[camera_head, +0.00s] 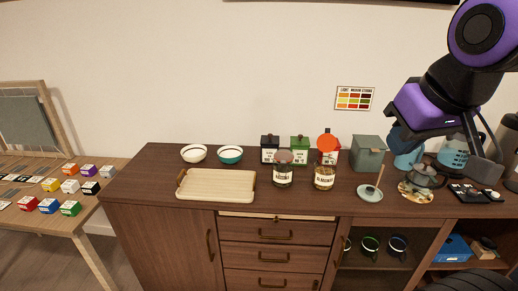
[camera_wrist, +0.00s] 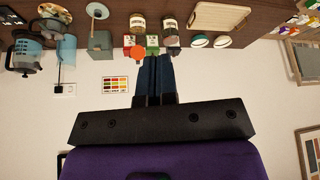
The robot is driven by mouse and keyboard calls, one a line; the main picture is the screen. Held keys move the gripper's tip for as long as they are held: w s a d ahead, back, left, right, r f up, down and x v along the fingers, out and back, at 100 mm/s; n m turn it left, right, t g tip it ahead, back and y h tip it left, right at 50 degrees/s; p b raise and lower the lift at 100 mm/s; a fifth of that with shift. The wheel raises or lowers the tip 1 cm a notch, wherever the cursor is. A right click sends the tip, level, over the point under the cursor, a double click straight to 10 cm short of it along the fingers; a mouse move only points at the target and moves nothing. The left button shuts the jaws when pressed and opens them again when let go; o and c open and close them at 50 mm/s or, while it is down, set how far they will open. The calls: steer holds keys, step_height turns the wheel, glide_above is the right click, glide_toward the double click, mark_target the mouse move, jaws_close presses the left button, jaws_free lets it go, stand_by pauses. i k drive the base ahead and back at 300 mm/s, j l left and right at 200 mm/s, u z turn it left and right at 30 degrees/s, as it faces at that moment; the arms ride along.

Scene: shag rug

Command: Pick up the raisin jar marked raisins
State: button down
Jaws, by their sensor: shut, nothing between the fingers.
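The raisin jar (camera_head: 283,173) is a glass jar with dark contents, a brownish lid and a white label that appears to read raisins. It stands upright on the wooden sideboard (camera_head: 150,185), just right of the wooden tray. It also shows upside down in the wrist view (camera_wrist: 170,25). A similar jar (camera_head: 324,177), its label looking like almonds, stands close to its right. My gripper (camera_head: 485,165) is at the upper right, raised well away from the raisin jar. Its fingers (camera_wrist: 156,60) are together and empty in the wrist view.
A black canister (camera_head: 269,146), green canister (camera_head: 299,146) and red-lidded canister (camera_head: 327,145) stand behind the jars. The tray (camera_head: 215,194) and two bowls (camera_head: 230,153) are to the left. A grey-green bin (camera_head: 368,154), kettle and scale are to the right. Space in front of the jars is narrow.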

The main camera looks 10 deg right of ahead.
mark_target(278, 182)
steer(key=i+l+u, duration=0.25)
steer(key=l+u, duration=0.2)
steer(key=l, duration=0.25)
steer(key=i+l+u, duration=0.1)
steer(key=l+u, duration=0.15)
steer(key=l, duration=0.15)
steer(key=l+u, duration=0.2)
steer(key=l, duration=0.25)
steer(key=i, duration=0.05)
